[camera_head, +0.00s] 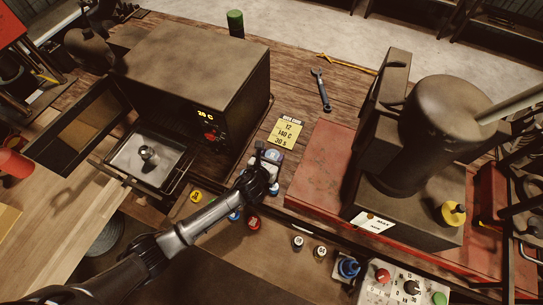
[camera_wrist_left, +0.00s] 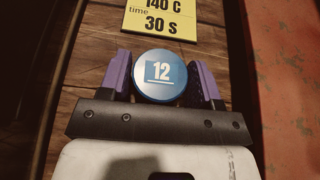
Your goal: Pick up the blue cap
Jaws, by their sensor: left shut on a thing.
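The blue cap (camera_wrist_left: 160,93) is round and carries a white label reading 12. In the left wrist view it sits between the purple fingers of my left gripper (camera_wrist_left: 162,66), which is shut on it, one finger on each side. In the head view my left gripper (camera_head: 269,158) is over the wooden bench, just below the yellow note, and mostly hides the cap. How far the cap is above the wood is hard to tell. My right gripper is not in view.
A yellow note (camera_head: 287,131) lies just beyond the cap. An oven (camera_head: 190,75) with an open door and metal tray (camera_head: 140,165) stands left. A red base plate (camera_head: 323,160) and large dark machine (camera_head: 430,130) stand right. Small caps (camera_head: 298,243) line the front.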

